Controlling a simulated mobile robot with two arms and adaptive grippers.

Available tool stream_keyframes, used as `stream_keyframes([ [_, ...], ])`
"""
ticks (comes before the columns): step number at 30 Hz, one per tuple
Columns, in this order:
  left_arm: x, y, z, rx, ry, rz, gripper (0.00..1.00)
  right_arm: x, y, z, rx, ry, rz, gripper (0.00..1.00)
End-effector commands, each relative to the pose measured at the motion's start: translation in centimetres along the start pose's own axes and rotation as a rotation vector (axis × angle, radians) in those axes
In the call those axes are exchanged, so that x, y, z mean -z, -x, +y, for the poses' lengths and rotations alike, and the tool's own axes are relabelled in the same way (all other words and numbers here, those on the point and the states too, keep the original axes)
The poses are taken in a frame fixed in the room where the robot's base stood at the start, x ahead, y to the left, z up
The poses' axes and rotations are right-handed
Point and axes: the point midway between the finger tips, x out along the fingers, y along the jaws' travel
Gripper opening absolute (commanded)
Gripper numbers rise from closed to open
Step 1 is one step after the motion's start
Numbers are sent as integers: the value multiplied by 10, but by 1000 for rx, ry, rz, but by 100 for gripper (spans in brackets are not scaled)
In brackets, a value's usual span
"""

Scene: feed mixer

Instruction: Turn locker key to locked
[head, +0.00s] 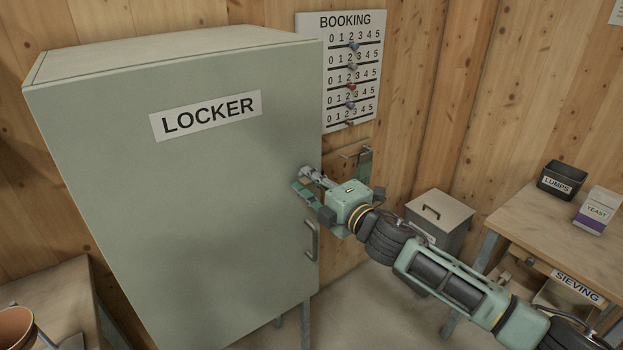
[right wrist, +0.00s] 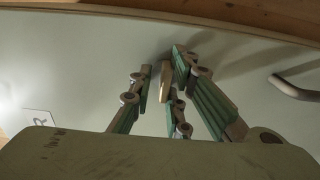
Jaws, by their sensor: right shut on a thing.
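The pale green locker (head: 180,210) stands at the left in the head view with its door closed. My right gripper (head: 303,181) is at the right edge of its door, above the door handle (head: 312,240). In the right wrist view, a slim tan piece, apparently the locker key (right wrist: 165,80), stands out from the door between the fingers of my right gripper (right wrist: 167,92). The gripper is shut on it. The fingers mostly hide the key and lock in the head view, and I see no lock markings. My left gripper is out of view.
A booking board (head: 352,70) with sliders hangs on the wooden wall behind the locker. A small grey cabinet (head: 440,212) stands behind my right arm. A wooden table (head: 520,225) at the right holds a lumps bin (head: 562,180) and a yeast box (head: 598,210).

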Motion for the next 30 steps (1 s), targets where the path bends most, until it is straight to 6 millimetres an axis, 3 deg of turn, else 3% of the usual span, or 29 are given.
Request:
stream_keyframes([
  [14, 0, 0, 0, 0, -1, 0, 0, 0, 0, -1, 1, 16, 1, 0],
  [15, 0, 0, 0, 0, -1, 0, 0, 0, 0, -1, 1, 16, 1, 18],
  [21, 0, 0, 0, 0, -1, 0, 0, 0, 0, -1, 1, 15, 0, 35],
  [30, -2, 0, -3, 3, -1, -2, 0, 0, 1, 0, 1, 14, 0, 35],
])
